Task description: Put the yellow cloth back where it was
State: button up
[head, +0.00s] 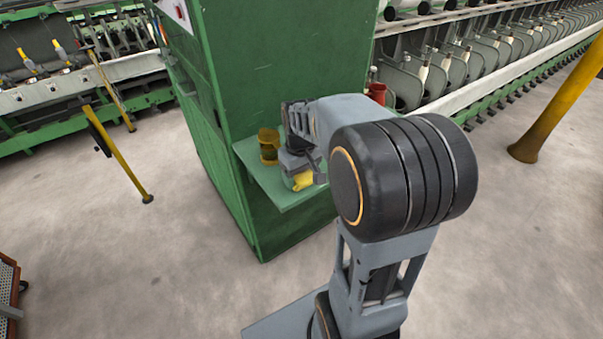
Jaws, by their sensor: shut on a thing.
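The yellow cloth (302,181) shows as a small bright patch at my gripper (305,177), low over the green shelf (264,178) on the side of the green cabinet. My gripper is shut on the cloth. My arm covers part of the cloth and of the shelf's right side, and I cannot tell whether the cloth touches the shelf.
An amber-yellow container (268,146) stands on the shelf just left of my gripper. The tall green cabinet (285,65) rises behind. A red can (376,93) is to the right. Yellow posts (118,155) stand left and right (560,100). The floor in front is clear.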

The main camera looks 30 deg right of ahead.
jog(key=o, duration=0.9)
jog(key=shift+f, duration=0.1)
notch_tip(320, 180, up, 11)
jog(key=s+a+f+m+t, duration=0.1)
jog(key=s+a+f+t, duration=0.3)
jog(key=s+a+f, duration=0.2)
jog(key=s+a, duration=0.2)
jog(key=s, duration=0.2)
jog(key=shift+p, duration=0.3)
jog(key=shift+f, duration=0.1)
